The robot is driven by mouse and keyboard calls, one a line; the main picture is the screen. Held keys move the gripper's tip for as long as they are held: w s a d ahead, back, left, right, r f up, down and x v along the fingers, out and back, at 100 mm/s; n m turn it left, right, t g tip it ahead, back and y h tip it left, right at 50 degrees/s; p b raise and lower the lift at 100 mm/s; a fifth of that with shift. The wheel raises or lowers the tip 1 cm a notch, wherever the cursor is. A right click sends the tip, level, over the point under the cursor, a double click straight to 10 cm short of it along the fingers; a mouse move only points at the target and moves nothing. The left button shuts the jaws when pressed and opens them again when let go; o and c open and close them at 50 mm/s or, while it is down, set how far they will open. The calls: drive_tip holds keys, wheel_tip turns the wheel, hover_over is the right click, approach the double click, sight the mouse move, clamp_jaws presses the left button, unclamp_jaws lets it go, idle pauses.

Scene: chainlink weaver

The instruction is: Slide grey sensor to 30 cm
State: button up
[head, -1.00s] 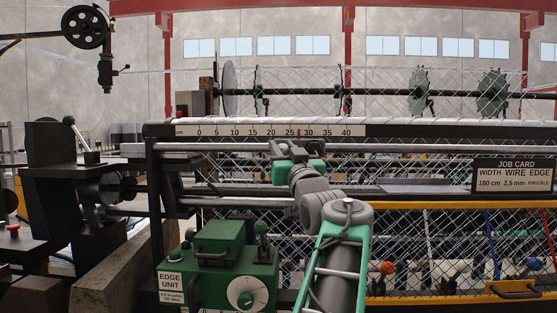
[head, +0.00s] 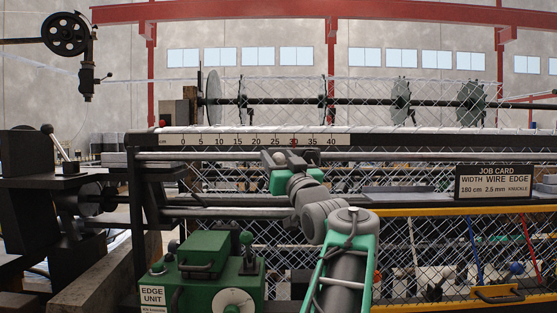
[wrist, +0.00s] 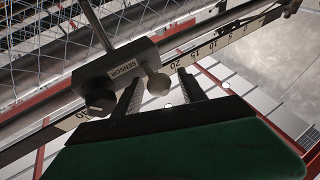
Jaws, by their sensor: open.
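The scale (wrist: 205,48) shows the 20 just right of the sensor. In the head view my gripper (head: 280,162) is under the scale (head: 225,140), around the 25 to 30 marks. A red mark (head: 293,141) is at about 30. The sensor is hard to separate from my gripper there.
The green edge unit (head: 210,265) stands at lower left, close to my arm. A job card (head: 494,181) is at right. Rails and wire mesh (head: 420,235) run behind my arm. A black machine (head: 60,190) with a lever is at left.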

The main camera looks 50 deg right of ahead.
drive_tip(key=b+v, duration=0.2)
drive_tip(key=v, duration=0.5)
drive_tip(key=shift+s+a+f, duration=0.15)
drive_tip(key=shift+s+f, duration=0.05)
drive_tip(key=shift+s, duration=0.15)
